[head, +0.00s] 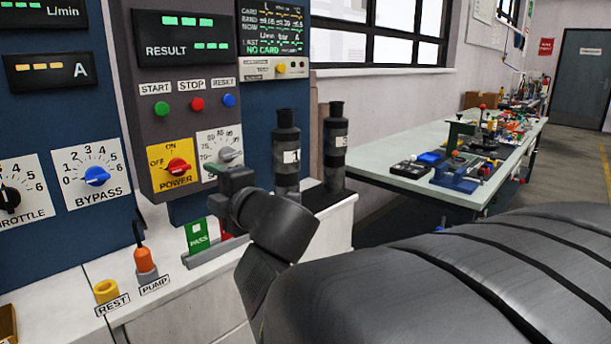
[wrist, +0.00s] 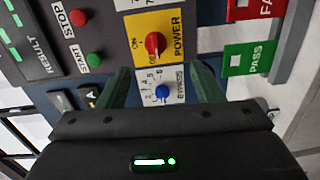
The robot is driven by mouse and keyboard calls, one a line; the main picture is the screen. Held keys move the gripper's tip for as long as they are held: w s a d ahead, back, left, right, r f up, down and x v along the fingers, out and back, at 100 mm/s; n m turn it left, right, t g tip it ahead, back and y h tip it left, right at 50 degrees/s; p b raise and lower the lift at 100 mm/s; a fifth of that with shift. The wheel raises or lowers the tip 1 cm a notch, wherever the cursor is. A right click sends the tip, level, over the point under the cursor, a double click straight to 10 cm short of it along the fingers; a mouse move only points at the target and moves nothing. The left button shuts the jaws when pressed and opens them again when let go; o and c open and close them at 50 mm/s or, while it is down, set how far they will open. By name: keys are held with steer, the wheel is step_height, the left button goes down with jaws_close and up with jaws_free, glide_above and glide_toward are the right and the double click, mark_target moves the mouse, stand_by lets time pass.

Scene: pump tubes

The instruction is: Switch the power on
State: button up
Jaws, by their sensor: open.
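The red power knob (head: 178,167) sits on a yellow plate marked OFF at left and ON at top, on the grey panel. Its pointer seems to lie toward OFF, but it is small. In the wrist view, turned on its side, the knob (wrist: 155,43) shows beyond the fingertips. My gripper (head: 220,170) is in front of the panel, right of the power plate, partly covering the dial beside it. In the wrist view the two green fingers of my gripper (wrist: 163,80) are spread apart with nothing between them. They look clear of the knob.
Start, stop (head: 197,104) and reset buttons sit above the knob. The blue bypass knob (head: 96,176) is to the left. Two dark tubes (head: 286,150) stand right of my gripper. The green PASS block (head: 197,236) and orange pump lever (head: 144,260) are below on the counter.

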mark_target(182, 169)
steer(key=shift+n+y, duration=0.4)
steer(key=shift+n, duration=0.1)
steer(key=b+x, duration=0.3)
steer(key=x, duration=1.1)
steer(key=shift+s+a+r, duration=0.1)
steer(key=shift+a+r, duration=0.05)
steer(key=shift+a, duration=0.2)
steer(key=c, duration=1)
